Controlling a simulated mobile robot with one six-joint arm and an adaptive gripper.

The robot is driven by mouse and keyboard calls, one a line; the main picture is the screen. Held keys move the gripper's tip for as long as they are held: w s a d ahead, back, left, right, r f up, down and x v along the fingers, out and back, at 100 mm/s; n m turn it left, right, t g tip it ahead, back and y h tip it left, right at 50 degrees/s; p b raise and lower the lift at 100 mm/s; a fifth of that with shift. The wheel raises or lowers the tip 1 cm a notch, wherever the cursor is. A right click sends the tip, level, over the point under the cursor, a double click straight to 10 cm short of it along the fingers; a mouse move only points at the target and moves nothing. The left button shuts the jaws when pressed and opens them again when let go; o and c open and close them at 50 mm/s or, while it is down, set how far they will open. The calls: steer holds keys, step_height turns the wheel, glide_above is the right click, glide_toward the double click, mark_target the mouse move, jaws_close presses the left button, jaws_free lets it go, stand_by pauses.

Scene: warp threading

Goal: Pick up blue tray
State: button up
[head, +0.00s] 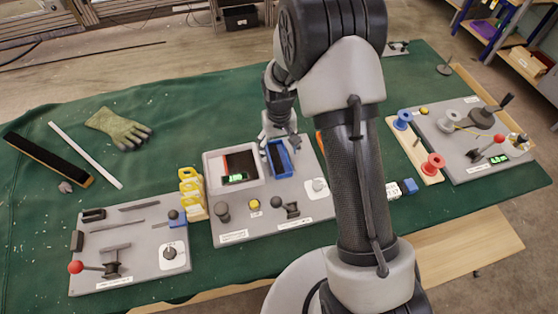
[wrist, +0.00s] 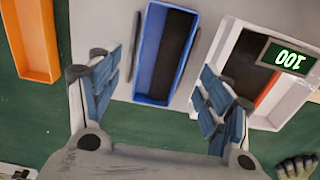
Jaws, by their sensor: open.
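The blue tray (head: 293,158) sits on the grey middle board, just right of a white bin, with a dark interior. In the wrist view the blue tray (wrist: 151,45) lies ahead, slightly tilted, between the two fingers. My gripper (head: 279,132) is over the far end of the tray in the head view and partly covers it. In the wrist view my gripper (wrist: 160,80) is open and empty, one finger left and one right of the tray, both apart from it. The height above the tray is hard to tell.
The white bin (head: 208,172) with a green display stands close on the left. An orange tray (wrist: 32,75) shows on the other side in the wrist view. Knobs (head: 276,201) stand on the board's front. Yellow holders (head: 192,192) and a glove (head: 118,128) lie further left.

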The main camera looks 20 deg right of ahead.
mark_target(279, 160)
step_height(279, 160, down, 3)
steer(key=shift+f+b, duration=0.2)
steer(key=shift+b, duration=0.3)
steer(key=shift+r, duration=0.1)
steer(key=c, duration=1.3)
